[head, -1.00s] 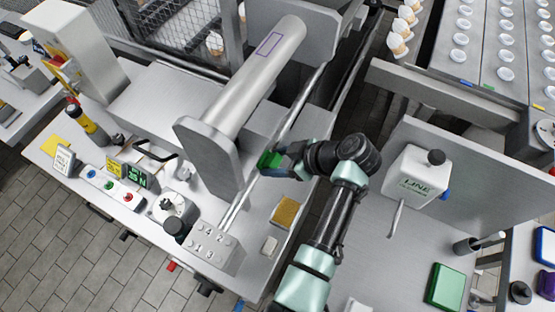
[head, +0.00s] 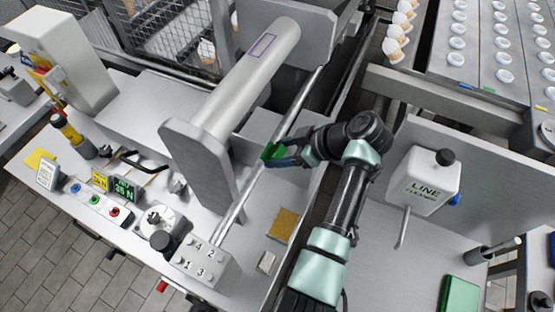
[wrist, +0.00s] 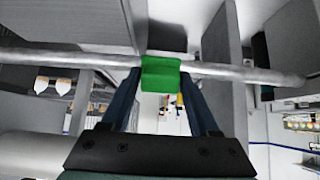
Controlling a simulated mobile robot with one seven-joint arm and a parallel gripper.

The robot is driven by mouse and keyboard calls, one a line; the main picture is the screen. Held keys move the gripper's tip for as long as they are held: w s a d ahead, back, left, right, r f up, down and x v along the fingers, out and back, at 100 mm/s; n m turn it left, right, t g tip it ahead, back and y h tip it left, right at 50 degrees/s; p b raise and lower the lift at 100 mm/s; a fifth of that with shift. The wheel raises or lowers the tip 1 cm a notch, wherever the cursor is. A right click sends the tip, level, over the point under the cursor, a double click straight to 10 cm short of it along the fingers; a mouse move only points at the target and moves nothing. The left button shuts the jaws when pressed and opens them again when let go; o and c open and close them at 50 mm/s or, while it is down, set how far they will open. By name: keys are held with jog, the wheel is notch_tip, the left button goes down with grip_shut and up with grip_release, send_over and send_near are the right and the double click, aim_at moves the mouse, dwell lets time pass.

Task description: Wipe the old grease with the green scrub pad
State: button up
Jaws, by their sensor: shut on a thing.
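The green scrub pad (head: 268,151) is held between the fingers of my gripper (head: 279,156). In the wrist view the pad (wrist: 161,75) lies across a long metal rod (wrist: 225,71) and appears to be folded against it, between my two dark blue fingers (wrist: 160,88). In the head view the rod (head: 243,192) runs slanting beside the big grey roller. I cannot make out any old grease; the stretch of rod under the pad is hidden.
The thick roller (head: 235,88) with its end plate (head: 195,160) stands left of my gripper. A tan pad (head: 283,225) and a small pale block (head: 267,262) lie on the bench nearer the front. A white bottle (head: 424,182) and a green pad or box (head: 460,295) are at the right.

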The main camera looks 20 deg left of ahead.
aim_at(278, 139)
jog(key=shift+w+f+b, duration=0.25)
jog(key=shift+w+b, duration=0.4)
jog(key=shift+w+r+b, duration=0.15)
jog(key=shift+w+b, duration=0.2)
jog(key=shift+w+b, duration=0.75)
jog(key=shift+b, duration=0.35)
jog(key=shift+w+b, duration=0.9)
jog(key=shift+b, duration=0.45)
jog(key=shift+s, duration=0.1)
